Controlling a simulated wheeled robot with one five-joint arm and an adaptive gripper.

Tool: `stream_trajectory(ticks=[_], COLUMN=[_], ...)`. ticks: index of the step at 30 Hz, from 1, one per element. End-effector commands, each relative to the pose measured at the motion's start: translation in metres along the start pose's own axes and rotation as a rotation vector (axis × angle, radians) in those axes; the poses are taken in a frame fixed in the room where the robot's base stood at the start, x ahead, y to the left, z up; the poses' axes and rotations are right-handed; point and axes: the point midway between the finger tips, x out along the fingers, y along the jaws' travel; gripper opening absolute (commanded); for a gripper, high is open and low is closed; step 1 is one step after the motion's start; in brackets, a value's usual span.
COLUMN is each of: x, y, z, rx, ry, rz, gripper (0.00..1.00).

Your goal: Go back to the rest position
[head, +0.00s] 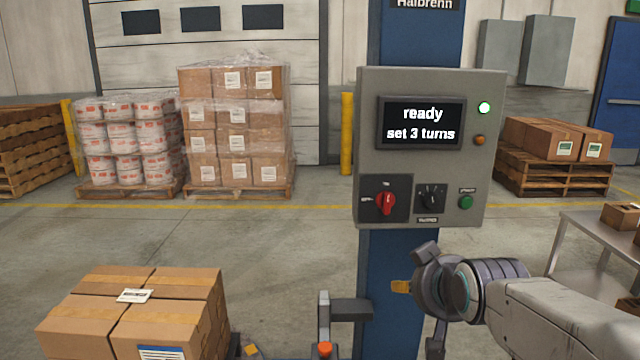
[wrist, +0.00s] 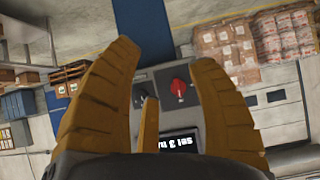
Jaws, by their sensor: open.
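My gripper (head: 402,287) is in front of the blue post, below the grey control box (head: 365,130), and apart from it. In the wrist view my gripper (wrist: 165,60) has its yellow-brown fingers spread, with nothing between them. The box's display (head: 421,123) reads "ready" and "set 3 turns". Below it are a red rotary switch (head: 385,202), a black knob (head: 431,198) and a green button (head: 466,202). A white lamp (head: 484,108) is lit. The wrist view shows the box upside down, with its red switch (wrist: 179,88) beyond the fingers.
The blue post (head: 385,260) carries the box. Stacked cartons (head: 195,295) stand at the front left. A metal table (head: 590,238) is at the right, near my arm. Wrapped pallet loads (head: 235,130) stand far back. Open floor lies between.

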Motion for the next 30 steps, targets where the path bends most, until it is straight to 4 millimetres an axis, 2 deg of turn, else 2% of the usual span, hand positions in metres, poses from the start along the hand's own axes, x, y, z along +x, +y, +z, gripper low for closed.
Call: stream_trajectory(ticks=[1, 6, 9, 13, 19, 30], x=[-0.031, -0.095, -0.127, -0.159, -0.184, -0.188], y=[0.000, 0.000, 0.000, 0.000, 0.001, 0.001], z=[0.005, 0.064, 0.094, 0.123, 0.148, 0.154], rx=[-0.002, -0.006, -0.009, -0.011, -0.012, -0.012], ry=[-0.068, -0.301, -0.414, -0.525, -0.615, -0.632], rz=[0.000, 0.000, 0.000, -0.001, -0.001, -0.001], gripper=[0.53, 0.53, 0.53, 0.53, 0.53, 0.53])
